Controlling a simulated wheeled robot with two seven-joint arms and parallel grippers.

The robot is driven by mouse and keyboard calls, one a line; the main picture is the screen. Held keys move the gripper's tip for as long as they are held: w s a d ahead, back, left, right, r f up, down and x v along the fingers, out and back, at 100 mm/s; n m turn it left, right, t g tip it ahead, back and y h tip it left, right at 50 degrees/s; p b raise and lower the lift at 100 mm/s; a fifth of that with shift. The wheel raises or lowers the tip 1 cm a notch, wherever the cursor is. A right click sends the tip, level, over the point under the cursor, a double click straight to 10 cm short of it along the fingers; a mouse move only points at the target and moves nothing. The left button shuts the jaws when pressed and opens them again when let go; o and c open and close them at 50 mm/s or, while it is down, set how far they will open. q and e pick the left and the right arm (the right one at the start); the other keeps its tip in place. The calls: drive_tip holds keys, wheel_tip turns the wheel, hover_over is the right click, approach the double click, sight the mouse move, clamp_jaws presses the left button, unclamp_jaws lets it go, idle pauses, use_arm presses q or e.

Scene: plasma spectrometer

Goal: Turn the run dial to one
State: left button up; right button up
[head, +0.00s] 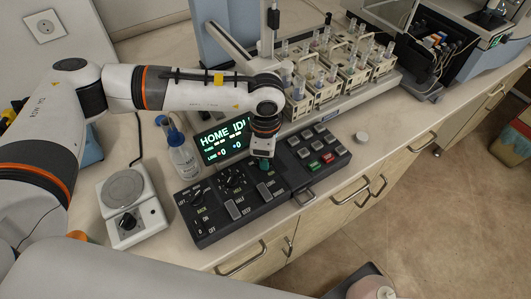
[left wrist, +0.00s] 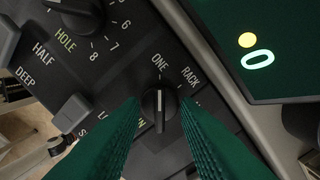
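The run dial (left wrist: 160,103) is a small black round knob with a raised bar, on the dark control panel (head: 237,211). A RACK label (left wrist: 190,77) is at the upper right; lower labels are partly covered. My left gripper (left wrist: 160,108) has its green fingers spread on either side of the knob, with narrow gaps. In the head view my left gripper (head: 264,164) points down over the panel and hides the dial. My right gripper is not in view.
A larger numbered dial (left wrist: 77,12) and grey rocker switches (left wrist: 72,113) are close by. A screen (head: 224,141) reading HOME stands behind the panel. A wash bottle (head: 183,158), a hotplate-like device (head: 130,205) and sample racks (head: 335,72) surround it.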

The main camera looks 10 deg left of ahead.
use_arm(q)
wheel_tip(320, 180, up, 12)
drive_tip(key=b, duration=0.3)
drive_tip(key=shift+f, duration=0.1)
idle(0.5)
